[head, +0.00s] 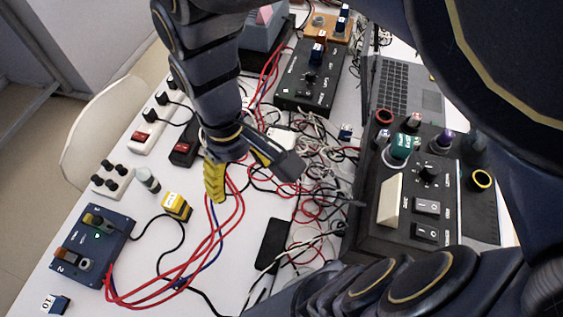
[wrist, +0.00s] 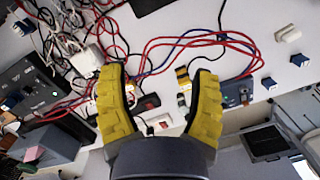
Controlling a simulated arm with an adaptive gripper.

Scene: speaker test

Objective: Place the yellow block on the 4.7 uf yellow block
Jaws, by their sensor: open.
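A yellow block (head: 177,205) with a white label and dark sides sits on the white table, left of my gripper. It also shows in the wrist view (wrist: 183,78), close to the right finger. The label is too small to read, so I cannot tell whether it says 4.7 uf. No second loose yellow block shows clearly. My gripper (head: 257,182) has yellow ridged fingers and hangs over the table among red cables. In the wrist view my gripper (wrist: 159,76) is open, with nothing held between its fingers.
A blue box (head: 97,240) with knobs stands at the left, a white cylinder (head: 148,180) near the yellow block. Red and black cables cross the table. A black control panel (head: 400,215) stands at right, a black box (head: 310,75) behind.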

